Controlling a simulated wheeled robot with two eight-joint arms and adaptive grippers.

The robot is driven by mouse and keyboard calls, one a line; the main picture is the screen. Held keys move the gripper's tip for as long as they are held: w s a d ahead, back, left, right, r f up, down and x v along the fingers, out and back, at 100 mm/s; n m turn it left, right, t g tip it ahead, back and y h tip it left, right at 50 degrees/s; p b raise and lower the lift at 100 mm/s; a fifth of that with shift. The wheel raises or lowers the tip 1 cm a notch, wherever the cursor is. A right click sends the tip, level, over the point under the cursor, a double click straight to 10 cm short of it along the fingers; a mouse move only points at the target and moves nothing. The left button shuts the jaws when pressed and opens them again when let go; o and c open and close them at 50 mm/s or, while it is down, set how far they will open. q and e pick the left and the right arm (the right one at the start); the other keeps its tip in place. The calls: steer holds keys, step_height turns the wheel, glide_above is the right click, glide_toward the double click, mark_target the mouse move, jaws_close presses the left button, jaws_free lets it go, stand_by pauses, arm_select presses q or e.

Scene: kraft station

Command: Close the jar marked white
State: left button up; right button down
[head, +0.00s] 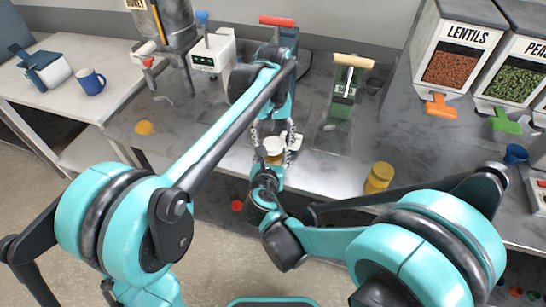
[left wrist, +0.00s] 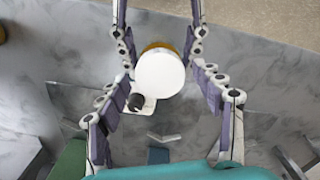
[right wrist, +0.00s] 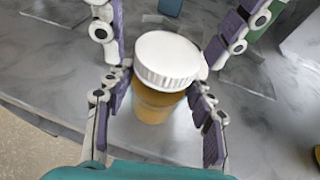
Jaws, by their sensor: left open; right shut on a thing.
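An amber jar (right wrist: 155,105) with a white lid (right wrist: 168,58) stands upright on the counter at the centre. The lid sits on the jar's mouth; I cannot tell whether it is screwed tight. The jar and lid also show in the head view, with the lid (head: 274,145) between the grippers. My right gripper (right wrist: 160,95) is shut on the jar's body from the near side. My left gripper (left wrist: 158,85) is open, coming from the far side above, with its fingers on either side of the lid, apart from it. The lid's top (left wrist: 160,73) hides most of the jar in the left wrist view.
A small white device with a black knob (left wrist: 137,101) is close beside the jar. A yellow jar (head: 379,177) stands to the right near the counter's front edge. A green press-like stand (head: 338,125) is behind right. Lentil (head: 450,68) and pea (head: 513,82) dispensers stand at the back right.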

arm_select(q)
steer(key=c, duration=1.2)
steer(key=o, duration=1.4)
steer(key=shift+c, duration=0.2)
step_height(320, 180, up, 12)
arm_select(e)
steer(key=c, duration=0.5)
jaws_free()
